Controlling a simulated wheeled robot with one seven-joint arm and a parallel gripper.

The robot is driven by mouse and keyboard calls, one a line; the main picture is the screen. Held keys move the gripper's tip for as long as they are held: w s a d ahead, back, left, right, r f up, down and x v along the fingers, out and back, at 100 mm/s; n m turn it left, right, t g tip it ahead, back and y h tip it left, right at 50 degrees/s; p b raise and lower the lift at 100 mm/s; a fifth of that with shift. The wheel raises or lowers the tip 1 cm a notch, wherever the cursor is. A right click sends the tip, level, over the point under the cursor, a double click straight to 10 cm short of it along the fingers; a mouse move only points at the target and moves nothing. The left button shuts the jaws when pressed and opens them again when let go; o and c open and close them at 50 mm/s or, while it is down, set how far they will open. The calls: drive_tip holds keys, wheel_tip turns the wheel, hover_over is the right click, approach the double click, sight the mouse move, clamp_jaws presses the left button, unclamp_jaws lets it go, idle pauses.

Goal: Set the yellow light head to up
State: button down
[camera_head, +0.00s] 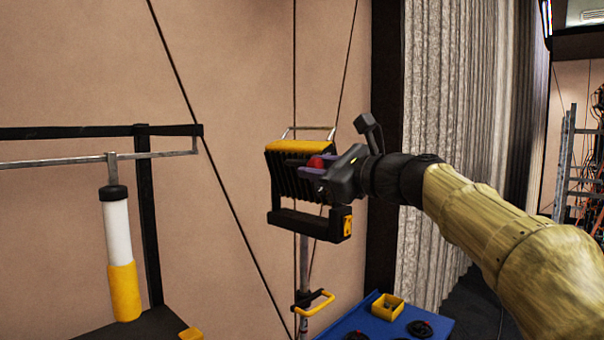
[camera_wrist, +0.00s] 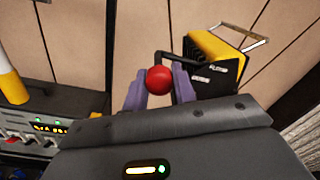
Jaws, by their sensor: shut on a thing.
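The yellow light head (camera_head: 300,170) is a black ribbed box with a yellow top, held on a grey stand pole in the head view. A black bracket (camera_head: 305,222) with a yellow side plate hangs below it. In the wrist view the light head (camera_wrist: 222,55) is at the upper right. A red ball knob (camera_wrist: 159,80) on a dark bar joined to the head sits between my purple fingers. My gripper (camera_head: 318,165) is at the head's right side, shut on the red knob. It also shows in the wrist view (camera_wrist: 159,92).
A white and yellow tube lamp (camera_head: 120,255) hangs from a bar at left. A blue surface (camera_head: 370,325) with a yellow box (camera_head: 386,306) and black round items is below right. Thin cables run along the wall behind the head. A grey curtain (camera_head: 450,100) is at right.

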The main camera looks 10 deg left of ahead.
idle(0.3)
drive_tip(key=c, duration=1.1)
unclamp_jaws()
drive_tip(key=shift+s, duration=0.1)
drive_tip(key=shift+c, duration=0.2)
drive_tip(key=shift+s+d+f+b, duration=0.1)
drive_tip(key=shift+s+d+b, duration=0.2)
drive_tip(key=shift+d, duration=0.2)
drive_tip(key=b+v, duration=0.5)
drive_tip(key=v, duration=1.1)
drive_tip(key=shift+d, duration=0.2)
